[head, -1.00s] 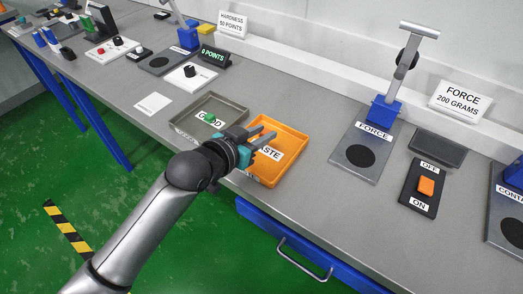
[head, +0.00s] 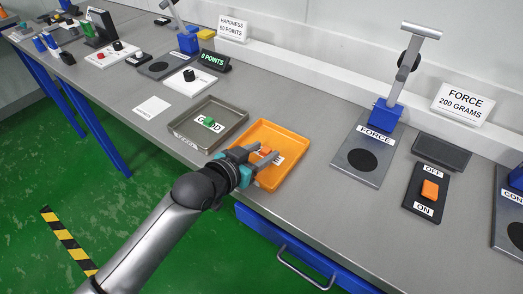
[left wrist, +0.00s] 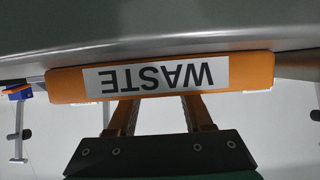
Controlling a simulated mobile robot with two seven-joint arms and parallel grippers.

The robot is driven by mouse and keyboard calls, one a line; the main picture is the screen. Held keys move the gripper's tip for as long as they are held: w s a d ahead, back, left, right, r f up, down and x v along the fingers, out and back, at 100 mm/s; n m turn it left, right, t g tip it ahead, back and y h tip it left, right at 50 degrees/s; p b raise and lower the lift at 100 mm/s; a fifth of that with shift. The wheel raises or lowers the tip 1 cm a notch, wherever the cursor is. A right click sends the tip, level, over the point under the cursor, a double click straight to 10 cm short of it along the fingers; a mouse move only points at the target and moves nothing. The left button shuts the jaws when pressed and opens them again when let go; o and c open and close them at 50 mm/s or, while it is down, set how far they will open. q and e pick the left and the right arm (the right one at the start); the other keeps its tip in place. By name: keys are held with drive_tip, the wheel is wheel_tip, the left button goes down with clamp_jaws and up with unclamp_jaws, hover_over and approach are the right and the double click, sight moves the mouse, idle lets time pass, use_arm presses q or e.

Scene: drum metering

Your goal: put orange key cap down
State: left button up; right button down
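The orange waste tray (head: 293,138) sits on the bench with a WASTE label on its front wall, upside down in the left wrist view (left wrist: 158,78). My left gripper (head: 269,151) reaches down into it. Its fingers stand apart. A small orange-red key cap (head: 265,152) lies between them, low in the tray. The gap looks wider than the cap, but contact is hard to judge. In the left wrist view the tray wall hides the fingertips and the cap. My right gripper is not in view.
A grey GOOD tray (head: 237,112) with a green cap (head: 209,122) stands just left of the waste tray. To the right are the force stand (head: 361,137) and an OFF/ON switch box (head: 428,190). Bare bench lies between the waste tray and the force stand.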

use_arm(q)
drive_tip(key=shift+o, duration=0.5)
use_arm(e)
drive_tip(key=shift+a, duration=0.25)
use_arm(q)
drive_tip(key=shift+s+a+r, duration=0.1)
drive_tip(key=shift+r, duration=0.15)
drive_tip(key=p+v, duration=0.2)
drive_tip(key=v, duration=0.8)
drive_tip(key=shift+f+p, duration=0.1)
drive_tip(key=shift+p, duration=0.3)
drive_tip(key=shift+v, duration=0.95)
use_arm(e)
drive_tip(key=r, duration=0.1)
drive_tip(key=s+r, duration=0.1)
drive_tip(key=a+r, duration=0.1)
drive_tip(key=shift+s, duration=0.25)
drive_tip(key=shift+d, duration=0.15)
